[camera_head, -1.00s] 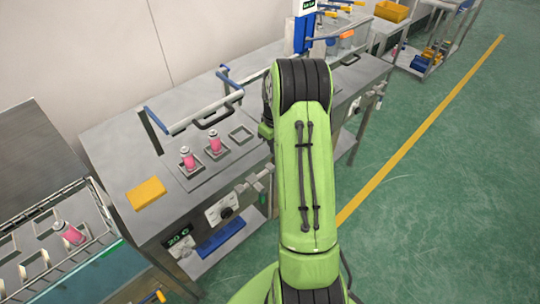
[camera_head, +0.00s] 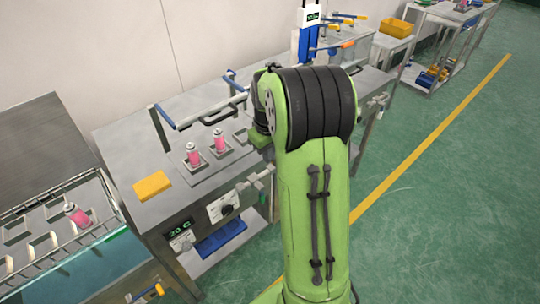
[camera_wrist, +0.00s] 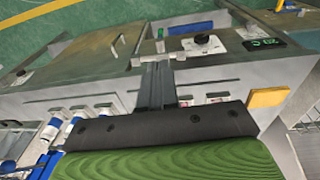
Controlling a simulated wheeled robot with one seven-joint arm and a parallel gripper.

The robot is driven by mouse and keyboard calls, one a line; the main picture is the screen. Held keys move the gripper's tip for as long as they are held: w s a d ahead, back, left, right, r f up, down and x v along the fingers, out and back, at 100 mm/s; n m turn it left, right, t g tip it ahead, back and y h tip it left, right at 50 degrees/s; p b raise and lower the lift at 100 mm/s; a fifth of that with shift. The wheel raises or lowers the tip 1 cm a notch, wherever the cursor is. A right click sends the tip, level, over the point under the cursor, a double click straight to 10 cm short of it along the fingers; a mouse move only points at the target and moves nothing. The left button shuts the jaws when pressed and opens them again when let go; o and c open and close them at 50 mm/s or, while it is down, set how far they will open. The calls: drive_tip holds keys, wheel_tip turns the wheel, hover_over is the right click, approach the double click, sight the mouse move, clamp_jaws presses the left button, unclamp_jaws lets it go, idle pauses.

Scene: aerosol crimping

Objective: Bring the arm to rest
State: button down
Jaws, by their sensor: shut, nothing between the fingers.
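My arm is bent in front of the metal workbench (camera_head: 150,215). Its bulk fills the middle of the head view, and my gripper is hidden there. In the wrist view my gripper (camera_wrist: 157,85) shows dark grey fingers together, with nothing between them. The workbench lies beyond the fingers, seen from a turned angle. How far the fingertips are from it is hard to tell.
Two pink cans (camera_head: 193,155) (camera_head: 220,142) stand in square holders near a yellow block (camera_head: 152,186). Another pink can (camera_head: 77,214) leans in the rack at left. A blue-ended lever (camera_head: 163,118) spans the bench. Green floor at right is clear.

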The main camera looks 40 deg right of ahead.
drive_tip(key=shift+r, duration=0.1)
idle(0.3)
drive_tip(key=s+a+r+t, duration=0.2)
drive_tip(key=s+a+r, duration=0.6)
drive_tip(key=a+r, duration=0.3)
drive_tip(key=s+a+t, duration=0.2)
drive_tip(key=s+a, duration=0.6)
drive_tip(key=s, duration=0.3)
drive_tip(key=shift+s+t+y, duration=0.3)
drive_tip(key=shift+s, duration=0.1)
